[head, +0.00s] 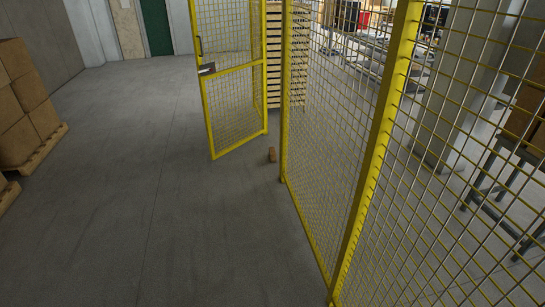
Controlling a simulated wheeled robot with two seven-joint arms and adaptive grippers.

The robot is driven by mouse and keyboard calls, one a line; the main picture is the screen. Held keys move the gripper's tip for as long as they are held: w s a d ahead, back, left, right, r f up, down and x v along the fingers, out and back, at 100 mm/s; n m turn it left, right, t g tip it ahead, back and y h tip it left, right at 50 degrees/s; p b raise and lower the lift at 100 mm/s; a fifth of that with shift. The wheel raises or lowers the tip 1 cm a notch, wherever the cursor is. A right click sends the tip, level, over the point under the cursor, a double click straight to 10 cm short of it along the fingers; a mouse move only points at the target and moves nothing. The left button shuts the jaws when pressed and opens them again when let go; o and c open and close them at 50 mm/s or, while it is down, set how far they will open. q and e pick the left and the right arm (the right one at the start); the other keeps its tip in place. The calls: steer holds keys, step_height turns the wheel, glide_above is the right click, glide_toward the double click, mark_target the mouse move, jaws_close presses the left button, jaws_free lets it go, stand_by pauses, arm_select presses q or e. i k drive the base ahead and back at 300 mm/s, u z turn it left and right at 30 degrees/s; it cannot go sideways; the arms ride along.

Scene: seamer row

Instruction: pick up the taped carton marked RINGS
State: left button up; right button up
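No carton with a readable RINGS mark shows in the head view. Plain brown cartons (22,105) are stacked on the left. Another brown carton (528,108) shows partly through the mesh at the right edge, on a grey stand; no lettering on it can be read. Neither of my grippers is in view.
A yellow mesh fence (374,165) runs along my right. Its gate (236,108) stands ajar, with a small brown block (272,155) on the floor beside it. A wooden pallet (42,150) bears the left cartons. Open grey floor (150,200) lies ahead and left.

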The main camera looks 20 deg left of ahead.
mark_target(272, 154)
steer(key=u, duration=0.35)
steer(key=i, duration=0.9)
steer(key=u, duration=0.8)
steer(key=i, duration=1.9)
steer(key=u, duration=0.4)
steer(key=i, duration=2.05)
steer(key=z, duration=0.85)
steer(key=i, duration=1.8)
steer(key=z, duration=1)
